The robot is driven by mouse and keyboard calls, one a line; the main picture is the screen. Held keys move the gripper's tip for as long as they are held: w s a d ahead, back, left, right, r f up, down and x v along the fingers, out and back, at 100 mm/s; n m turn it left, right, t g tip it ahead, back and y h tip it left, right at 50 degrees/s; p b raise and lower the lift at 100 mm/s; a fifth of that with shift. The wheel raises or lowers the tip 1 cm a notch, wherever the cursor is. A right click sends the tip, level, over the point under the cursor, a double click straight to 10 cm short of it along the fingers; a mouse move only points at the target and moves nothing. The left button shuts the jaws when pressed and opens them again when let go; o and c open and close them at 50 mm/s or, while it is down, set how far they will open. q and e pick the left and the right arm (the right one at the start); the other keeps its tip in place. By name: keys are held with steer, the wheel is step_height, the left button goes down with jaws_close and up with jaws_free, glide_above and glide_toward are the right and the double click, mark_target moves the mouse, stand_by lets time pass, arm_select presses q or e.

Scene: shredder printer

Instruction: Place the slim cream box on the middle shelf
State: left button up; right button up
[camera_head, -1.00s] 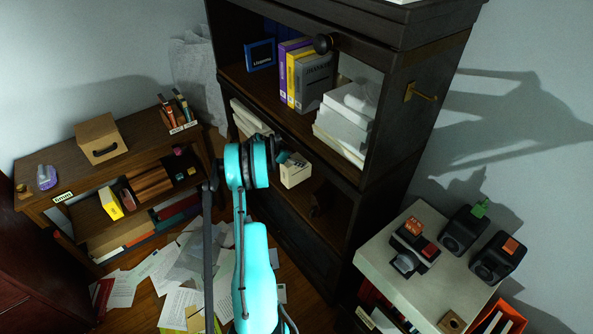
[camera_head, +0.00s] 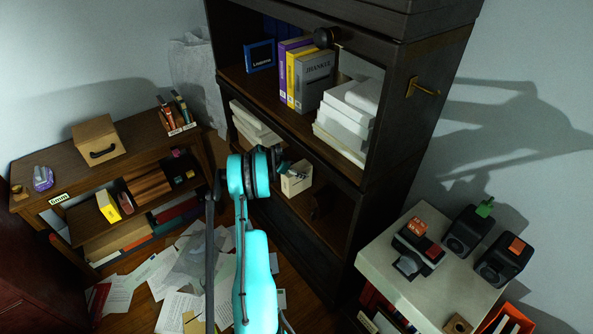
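A small cream box (camera_head: 297,182) shows at the front of the bookcase's middle shelf (camera_head: 331,226), below the white paper stack. I cannot tell whether it rests fully on the shelf board. My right gripper (camera_head: 282,166), on the teal arm, is just left of the box and at its upper edge. Its fingers are dark, small and partly hidden by the wrist, so I cannot tell whether they are open or closed on the box. My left gripper is out of view.
White papers (camera_head: 257,128) lie left on the same shelf. Books (camera_head: 314,80) and a paper stack (camera_head: 345,115) fill the shelf above. A low desk (camera_head: 55,187) stands left; a pale cabinet (camera_head: 388,280) with black devices stands right. Papers litter the floor.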

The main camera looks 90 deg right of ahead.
steer(key=p+v, duration=0.4)
steer(key=v, duration=0.8)
